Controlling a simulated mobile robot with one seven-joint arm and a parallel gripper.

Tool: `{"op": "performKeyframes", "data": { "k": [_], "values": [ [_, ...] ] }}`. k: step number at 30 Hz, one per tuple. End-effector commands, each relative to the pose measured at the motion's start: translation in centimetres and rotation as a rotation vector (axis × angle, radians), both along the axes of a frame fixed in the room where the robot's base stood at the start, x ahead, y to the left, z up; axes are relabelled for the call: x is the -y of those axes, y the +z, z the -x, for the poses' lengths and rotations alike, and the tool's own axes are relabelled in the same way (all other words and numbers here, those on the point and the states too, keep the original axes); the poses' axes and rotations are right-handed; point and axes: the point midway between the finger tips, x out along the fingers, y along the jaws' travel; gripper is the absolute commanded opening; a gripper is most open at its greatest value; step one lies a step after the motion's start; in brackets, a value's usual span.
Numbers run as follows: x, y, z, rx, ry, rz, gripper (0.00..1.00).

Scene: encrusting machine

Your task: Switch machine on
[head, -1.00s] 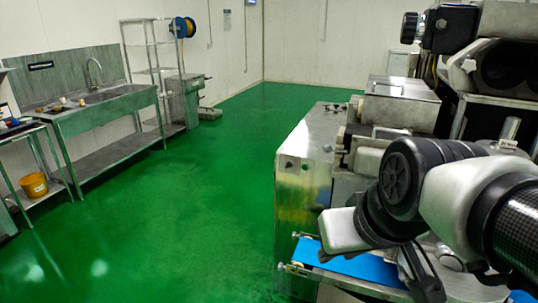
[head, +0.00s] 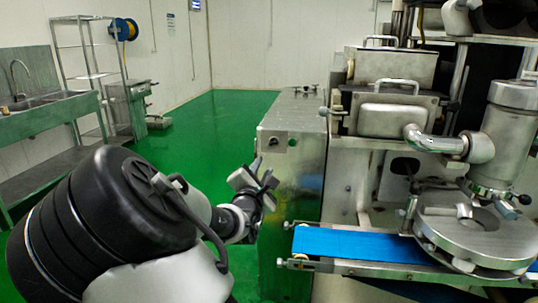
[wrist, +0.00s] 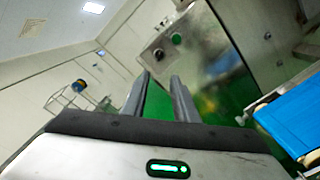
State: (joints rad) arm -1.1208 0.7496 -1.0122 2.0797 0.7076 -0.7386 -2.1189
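The encrusting machine (head: 305,165) is a large steel unit at the centre and right of the head view. The upper part of its left end face carries a dark round control (head: 292,142) and a second small control (head: 272,142) to its left. My gripper (head: 266,184) is left of the machine, lower in the picture than these controls. In the wrist view its two fingers (wrist: 162,77) are apart with nothing between them, pointing towards that face.
A blue conveyor belt (head: 350,244) projects from the machine near my gripper's right. A round steel turntable (head: 475,228) stands beyond it. A sink bench (head: 50,125) and wire shelf (head: 85,75) line the left wall. The green floor (head: 205,130) between is clear.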

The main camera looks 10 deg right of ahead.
Motion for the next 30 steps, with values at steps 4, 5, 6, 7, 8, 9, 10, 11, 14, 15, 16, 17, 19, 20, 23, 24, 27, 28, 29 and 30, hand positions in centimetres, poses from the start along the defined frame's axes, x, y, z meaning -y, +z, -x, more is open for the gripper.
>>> {"op": "performKeyframes", "data": {
  "k": [4, 5, 6, 7, 8, 9, 10, 11, 14, 15, 16, 17, 19, 20, 23, 24, 27, 28, 29, 30],
  "values": [
    [0.4, 0.2, -1.4, 0.009, -0.001, 0.018, 0.27],
    [0.6, 0.1, -1.9, 0.009, -0.001, 0.018, 0.27],
    [0.9, 0.1, -2.6, 0.008, -0.002, 0.017, 0.27],
    [1.1, 0.0, -3.1, 0.008, -0.003, 0.016, 0.27],
    [1.3, 0.0, -3.7, 0.008, -0.003, 0.016, 0.27],
    [1.6, 0.0, -4.6, 0.008, -0.003, 0.016, 0.27],
    [1.8, 0.0, -5.2, 0.007, -0.002, 0.016, 0.27],
    [2.1, 0.0, -5.8, 0.007, -0.003, 0.017, 0.27],
    [2.7, 0.0, -8.0, 0.006, -0.002, 0.016, 0.27],
    [3.0, 0.0, -8.8, 0.006, -0.002, 0.017, 0.27],
    [3.2, 0.0, -9.4, 0.005, -0.002, 0.015, 0.27],
    [3.3, 0.0, -10.1, 0.006, -0.002, 0.015, 0.27],
    [3.9, 0.0, -11.5, 0.006, -0.002, 0.014, 0.27],
    [4.0, 0.0, -12.0, 0.006, -0.001, 0.014, 0.27],
    [4.5, 0.0, -13.7, 0.005, 0.000, 0.015, 0.27],
    [4.7, 0.0, -14.3, 0.005, 0.000, 0.015, 0.27],
    [5.0, 0.1, -15.4, 0.004, 0.001, 0.014, 0.27],
    [5.1, 0.1, -15.7, 0.004, 0.001, 0.014, 0.27],
    [5.1, 0.1, -15.9, 0.004, 0.001, 0.014, 0.27],
    [5.2, 0.0, -16.1, 0.003, 0.001, 0.014, 0.27]
  ]
}}
